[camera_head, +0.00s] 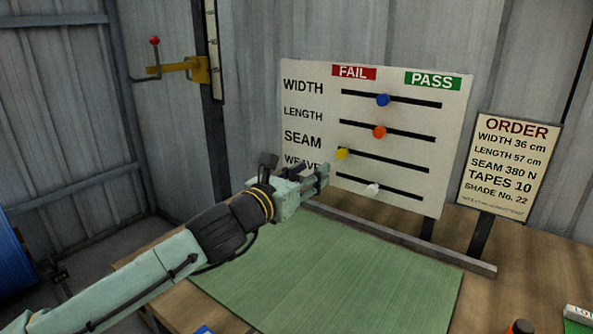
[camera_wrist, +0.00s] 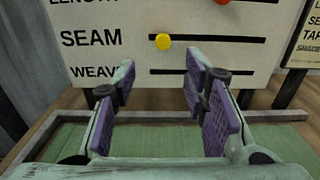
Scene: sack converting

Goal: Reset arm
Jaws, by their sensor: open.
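My gripper (camera_head: 322,172) is at the end of my outstretched arm, in front of the lower left part of the white FAIL/PASS board (camera_head: 315,100). In the wrist view my gripper (camera_wrist: 158,85) is open, with nothing between its purple-padded fingers. The board has several slots with knobs. The blue knob (camera_head: 383,100) is on the WIDTH slot and the orange knob (camera_head: 379,132) on the LENGTH slot. The yellow knob (camera_head: 342,153) is at the left end of the SEAM slot; it also shows in the wrist view (camera_wrist: 163,41). The white knob (camera_head: 373,189) is on the WEAVE slot.
A green mat (camera_head: 340,270) lies bare on the wooden table (camera_head: 540,275) below my arm. A metal rail (camera_head: 440,252) runs under the board. An ORDER sign (camera_head: 508,165) stands at the right. A yellow bracket with a red-knobbed lever (camera_head: 154,41) is at the upper left.

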